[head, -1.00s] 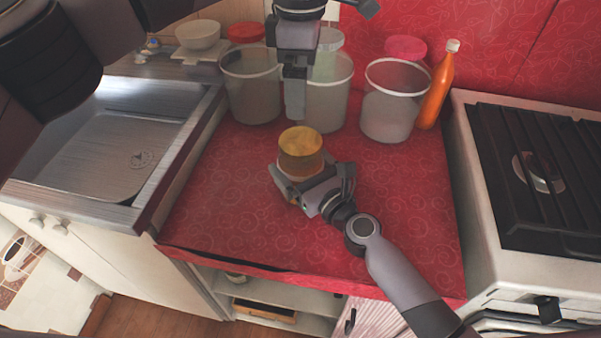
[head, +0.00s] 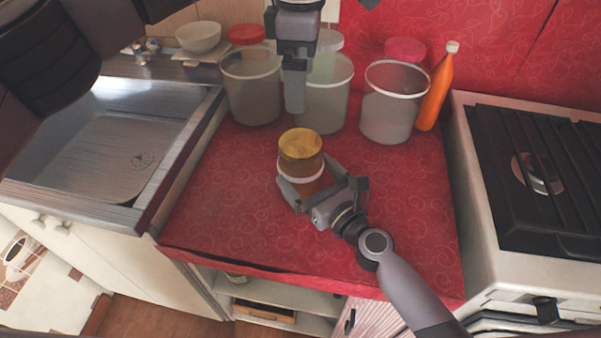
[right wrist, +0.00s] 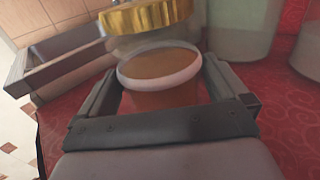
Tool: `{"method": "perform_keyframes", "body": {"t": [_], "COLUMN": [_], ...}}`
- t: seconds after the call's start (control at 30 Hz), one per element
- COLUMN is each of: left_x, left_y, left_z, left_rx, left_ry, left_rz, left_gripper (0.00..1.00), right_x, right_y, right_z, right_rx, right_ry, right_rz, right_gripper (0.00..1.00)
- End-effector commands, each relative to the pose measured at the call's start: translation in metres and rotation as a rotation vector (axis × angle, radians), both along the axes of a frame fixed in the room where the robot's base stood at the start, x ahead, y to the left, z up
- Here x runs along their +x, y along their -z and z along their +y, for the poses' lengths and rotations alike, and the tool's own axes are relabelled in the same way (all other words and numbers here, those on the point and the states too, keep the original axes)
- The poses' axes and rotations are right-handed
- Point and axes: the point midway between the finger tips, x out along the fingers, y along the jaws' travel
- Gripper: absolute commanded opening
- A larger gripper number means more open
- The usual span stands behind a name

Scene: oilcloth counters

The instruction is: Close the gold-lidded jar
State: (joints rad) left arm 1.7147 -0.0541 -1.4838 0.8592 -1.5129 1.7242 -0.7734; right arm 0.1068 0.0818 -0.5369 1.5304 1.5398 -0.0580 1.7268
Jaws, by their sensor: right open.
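The gold-lidded jar (head: 304,187) stands on the red counter, upright, with a white ring and an amber body. Its gold lid (head: 300,146) shows above the ring. In the right wrist view the lid (right wrist: 145,14) appears above and behind the white-rimmed jar (right wrist: 160,72), a pale band between; I cannot tell how lid and jar join. My right gripper (head: 310,180) is open, its fingers on either side of the jar body; contact is unclear. My left gripper (head: 294,108) points down behind and above the lid, seemingly apart from it; its jaw opening is hidden.
Open clear tubs (head: 394,115) with white rims line the back of the counter, with an orange bottle (head: 436,88) at their right. A metal sink (head: 100,150) lies left and a stove (head: 535,180) right. The counter around the jar is clear.

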Motion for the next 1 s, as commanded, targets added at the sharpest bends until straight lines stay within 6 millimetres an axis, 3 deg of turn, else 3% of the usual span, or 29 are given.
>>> {"method": "perform_keyframes", "body": {"t": [0.13, 0.33, 1.0], "left_x": [0.0, 0.0, 0.0], "left_y": [-0.002, -0.002, -0.002], "left_z": [0.0, 0.0, 0.0], "left_rx": [0.0, 0.0, 0.0], "left_ry": [0.0, 0.0, 0.0], "left_rz": [0.0, 0.0, 0.0], "left_gripper": [1.0, 1.0, 1.0], "right_x": [-0.019, -0.032, -0.034], "right_y": [0.001, 0.0, 0.0], "right_z": [-0.012, -0.021, -0.022], "right_rx": [-0.002, -0.001, 0.0], "right_ry": [-0.001, 0.0, -0.001], "right_rz": [0.001, -0.001, 0.0], "right_gripper": [1.0, 1.0, 1.0]}}
